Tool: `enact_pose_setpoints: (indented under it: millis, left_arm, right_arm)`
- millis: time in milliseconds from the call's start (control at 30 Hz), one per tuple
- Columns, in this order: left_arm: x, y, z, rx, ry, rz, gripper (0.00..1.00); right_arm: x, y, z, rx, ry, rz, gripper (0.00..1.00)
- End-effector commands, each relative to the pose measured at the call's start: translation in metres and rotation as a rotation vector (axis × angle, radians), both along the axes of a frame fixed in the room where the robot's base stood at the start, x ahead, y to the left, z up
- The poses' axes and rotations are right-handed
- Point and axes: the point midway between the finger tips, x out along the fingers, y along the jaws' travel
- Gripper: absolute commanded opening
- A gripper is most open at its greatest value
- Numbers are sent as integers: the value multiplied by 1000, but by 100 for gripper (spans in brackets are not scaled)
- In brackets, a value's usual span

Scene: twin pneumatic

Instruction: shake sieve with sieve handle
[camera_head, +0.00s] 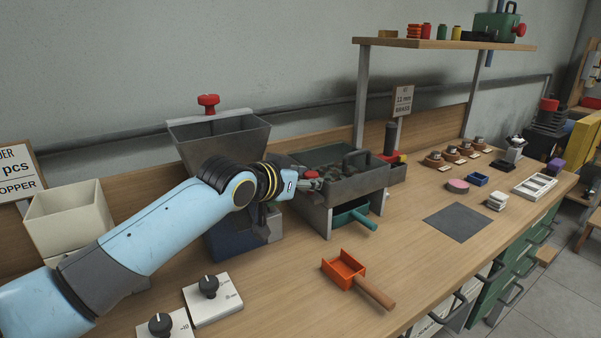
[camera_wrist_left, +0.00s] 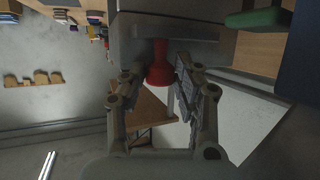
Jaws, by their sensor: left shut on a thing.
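The grey sieve (camera_head: 345,188) is a box-like tray on a stand at the middle of the bench, with dark lumps inside. My left gripper (camera_head: 314,182) is at the left end of the sieve. In the left wrist view the red sieve handle (camera_wrist_left: 160,62) lies between the fingers of my left gripper (camera_wrist_left: 160,82), which are shut on it. The handle joins a grey wall (camera_wrist_left: 165,32) of the sieve. My right gripper is not in view.
A teal drawer or scoop (camera_head: 352,214) sits under the sieve. A grey hopper (camera_head: 222,140) stands behind my left arm. An orange scoop (camera_head: 344,268) lies in front. White dial boxes (camera_head: 212,298) are near the front edge. A dark mat (camera_head: 458,222) lies to the right.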

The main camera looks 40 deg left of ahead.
Motion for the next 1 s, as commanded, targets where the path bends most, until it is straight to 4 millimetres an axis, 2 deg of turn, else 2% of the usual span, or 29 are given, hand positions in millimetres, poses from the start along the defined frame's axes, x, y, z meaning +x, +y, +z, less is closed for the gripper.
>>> enact_pose_setpoints:
  millis: [33, 200, 533, 567, 633, 867, 1000]
  left_arm:
    - [-5, -12, 4, -9, 7, 0, 0]
    - [-16, -37, 3, -5, 6, 1, 0]
    - [-18, -41, 0, -1, 4, 1, 0]
    - [-18, -41, 0, -1, 4, 1, 32]
    - [-18, -41, 0, -1, 4, 1, 40]
    - [-18, -41, 0, -2, 4, 1, 40]
    - [-26, -41, 3, 0, 4, 0, 40]
  right_arm:
    - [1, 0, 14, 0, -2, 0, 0]
    - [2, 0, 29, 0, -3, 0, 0]
    - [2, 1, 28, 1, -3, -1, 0]
    - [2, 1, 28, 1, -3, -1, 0]
    - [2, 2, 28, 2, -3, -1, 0]
    - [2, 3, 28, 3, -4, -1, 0]
    - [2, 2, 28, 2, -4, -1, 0]
